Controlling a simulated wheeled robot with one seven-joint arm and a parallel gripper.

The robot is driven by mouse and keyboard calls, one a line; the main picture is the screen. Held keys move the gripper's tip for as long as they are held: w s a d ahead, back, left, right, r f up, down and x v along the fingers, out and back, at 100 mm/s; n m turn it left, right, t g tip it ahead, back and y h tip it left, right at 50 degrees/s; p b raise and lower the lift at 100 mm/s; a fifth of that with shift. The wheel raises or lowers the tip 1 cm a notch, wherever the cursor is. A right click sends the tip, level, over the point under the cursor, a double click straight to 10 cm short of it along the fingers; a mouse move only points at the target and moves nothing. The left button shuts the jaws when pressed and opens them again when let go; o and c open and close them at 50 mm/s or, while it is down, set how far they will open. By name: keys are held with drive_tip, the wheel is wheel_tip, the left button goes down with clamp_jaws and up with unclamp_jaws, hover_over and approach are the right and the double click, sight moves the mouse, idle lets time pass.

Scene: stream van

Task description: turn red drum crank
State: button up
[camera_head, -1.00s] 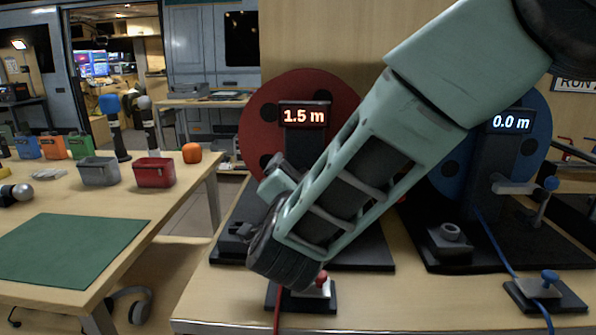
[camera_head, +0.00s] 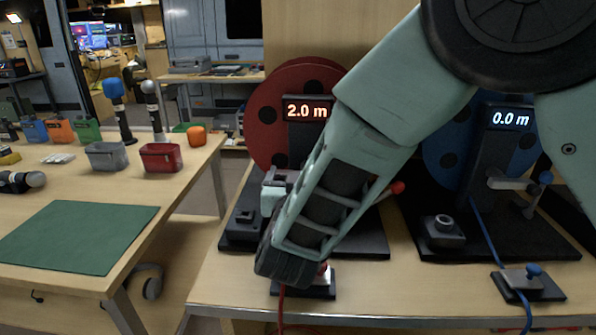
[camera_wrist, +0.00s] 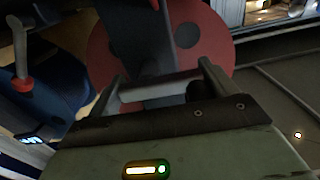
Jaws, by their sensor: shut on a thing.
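The red drum (camera_head: 270,125) stands on a black base, and its display (camera_head: 306,110) reads 2.0 m. It also shows in the wrist view (camera_wrist: 108,65), behind my fingers. My gripper (camera_head: 276,180) is in front of the drum's lower part, partly covered by my arm. In the wrist view my gripper (camera_wrist: 165,86) is shut on the crank's grip, which is mostly hidden. A lever with a red knob (camera_head: 397,188) sticks out right of my arm; a similar red-knobbed lever (camera_wrist: 22,82) is at the left in the wrist view.
The blue drum (camera_head: 447,150) with a 0.0 m display is at the right, partly behind my arm. A red-knobbed clamp (camera_head: 322,280) with a red cable sits at the front edge. A table (camera_head: 185,190) with bins and a green mat (camera_head: 80,236) is at the left.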

idle(0.3)
drive_tip(key=o, duration=0.8)
drive_tip(key=shift+d, duration=0.1)
drive_tip(key=shift+o, duration=0.2)
drive_tip(key=s, duration=1.7)
drive_tip(key=shift+s+a+b, duration=0.15)
drive_tip(key=shift+a+b, duration=0.15)
drive_tip(key=shift+a, duration=0.05)
